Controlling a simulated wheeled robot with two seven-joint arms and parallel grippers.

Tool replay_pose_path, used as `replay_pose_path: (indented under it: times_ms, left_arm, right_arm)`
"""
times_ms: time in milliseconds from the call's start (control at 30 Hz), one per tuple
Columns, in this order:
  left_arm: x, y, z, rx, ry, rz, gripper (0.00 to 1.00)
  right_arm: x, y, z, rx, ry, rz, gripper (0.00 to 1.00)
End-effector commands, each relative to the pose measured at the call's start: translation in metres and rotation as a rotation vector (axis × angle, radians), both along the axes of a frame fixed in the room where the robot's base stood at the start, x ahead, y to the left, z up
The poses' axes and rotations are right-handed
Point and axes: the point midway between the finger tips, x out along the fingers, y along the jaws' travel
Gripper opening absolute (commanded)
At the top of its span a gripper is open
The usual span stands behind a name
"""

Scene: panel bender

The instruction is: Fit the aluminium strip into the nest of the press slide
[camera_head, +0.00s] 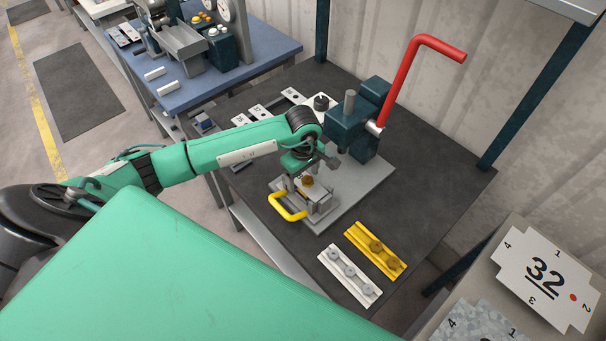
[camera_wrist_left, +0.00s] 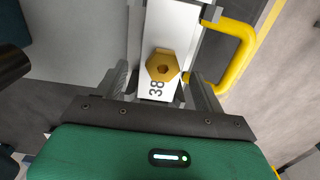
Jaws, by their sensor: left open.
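My left gripper (camera_head: 304,177) is over the press slide (camera_head: 318,211) in the head view. In the left wrist view its fingers (camera_wrist_left: 163,88) are open, one on each side of a pale metal strip (camera_wrist_left: 150,62) marked 38. The strip lies along the slide, with a brass hexagonal piece (camera_wrist_left: 163,66) on it near its close end. The brass piece also shows in the head view (camera_head: 307,181). I cannot tell whether the strip is fully seated in the nest or whether the fingers touch it. The slide has a yellow handle (camera_head: 287,208). My right gripper is not in view.
The dark press (camera_head: 350,127) with a red lever (camera_head: 408,75) stands behind the slide. Several numbered strips (camera_head: 254,113) lie at the back left. A yellow rack (camera_head: 359,236) and a pale rack (camera_head: 336,263) lie in front. The table's right side is clear.

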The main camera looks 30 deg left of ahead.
Motion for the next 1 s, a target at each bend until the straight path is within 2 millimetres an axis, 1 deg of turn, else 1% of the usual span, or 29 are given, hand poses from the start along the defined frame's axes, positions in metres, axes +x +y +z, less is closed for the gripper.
replay_pose_path:
  times_ms: [133, 233, 367, 400, 600, 700, 800, 1000]
  left_arm:
    - [0.001, 0.000, 0.005, 0.001, -0.001, 0.000, 0.71]
    - [0.001, 0.000, 0.017, 0.000, -0.004, -0.002, 0.71]
    - [0.002, 0.000, 0.044, 0.001, -0.007, -0.002, 0.71]
    - [0.002, 0.000, 0.054, 0.002, -0.007, -0.002, 0.71]
    - [0.002, 0.000, 0.097, 0.001, -0.006, -0.001, 0.71]
    - [0.001, 0.000, 0.113, 0.000, -0.005, -0.001, 0.71]
    - [0.001, 0.000, 0.126, 0.000, -0.004, 0.000, 0.71]
    - [0.001, 0.000, 0.137, -0.001, -0.002, 0.001, 0.71]
  right_arm:
    - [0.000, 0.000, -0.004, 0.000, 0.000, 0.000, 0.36]
    - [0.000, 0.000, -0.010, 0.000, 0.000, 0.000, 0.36]
    - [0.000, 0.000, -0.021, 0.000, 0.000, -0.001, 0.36]
    - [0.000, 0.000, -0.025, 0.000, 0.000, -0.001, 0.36]
    - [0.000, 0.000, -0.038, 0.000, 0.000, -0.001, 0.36]
    - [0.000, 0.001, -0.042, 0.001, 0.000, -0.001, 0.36]
    - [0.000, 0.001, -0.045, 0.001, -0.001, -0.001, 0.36]
    - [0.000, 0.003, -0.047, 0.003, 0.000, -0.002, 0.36]
